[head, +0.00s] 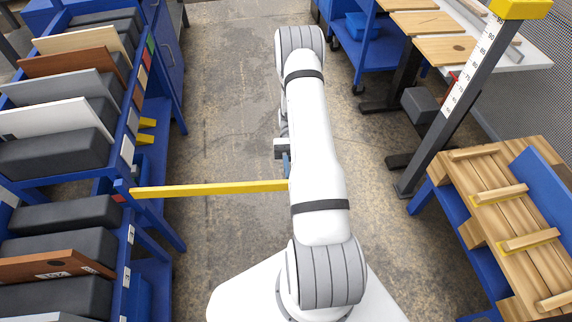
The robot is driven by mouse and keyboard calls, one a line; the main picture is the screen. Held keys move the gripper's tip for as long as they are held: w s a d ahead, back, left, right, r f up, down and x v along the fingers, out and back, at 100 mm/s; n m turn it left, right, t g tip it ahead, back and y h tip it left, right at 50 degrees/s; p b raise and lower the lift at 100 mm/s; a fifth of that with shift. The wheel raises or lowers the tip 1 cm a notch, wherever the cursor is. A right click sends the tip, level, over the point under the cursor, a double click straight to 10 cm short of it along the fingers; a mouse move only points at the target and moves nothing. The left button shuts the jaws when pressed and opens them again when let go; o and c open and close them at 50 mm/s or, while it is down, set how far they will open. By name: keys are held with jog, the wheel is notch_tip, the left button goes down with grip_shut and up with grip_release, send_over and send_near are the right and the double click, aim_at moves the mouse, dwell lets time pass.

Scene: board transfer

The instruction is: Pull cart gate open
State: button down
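The cart gate is a long yellow bar (210,189). Its left end meets a blue post with a red patch on the blue cart (128,225) at the left. The bar sticks out level across the aisle, roughly square to the cart's side. Its right end goes out of sight behind my white arm. A small grey and blue part of my gripper (284,160) shows at the left edge of the arm, close to the bar's right end. The fingers are hidden by the arm, so I cannot tell whether they touch or hold the bar.
Boards stand between dark pads in the cart's upper rack (60,155) and lower level. At the right are a wooden slatted rack (500,215), a grey post with a scale (455,95) and a workbench (440,50). The concrete aisle (225,90) is clear.

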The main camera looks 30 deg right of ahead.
dwell(0.3)
jog(key=c, duration=1.1)
grip_release()
jog(key=shift+d, duration=0.1)
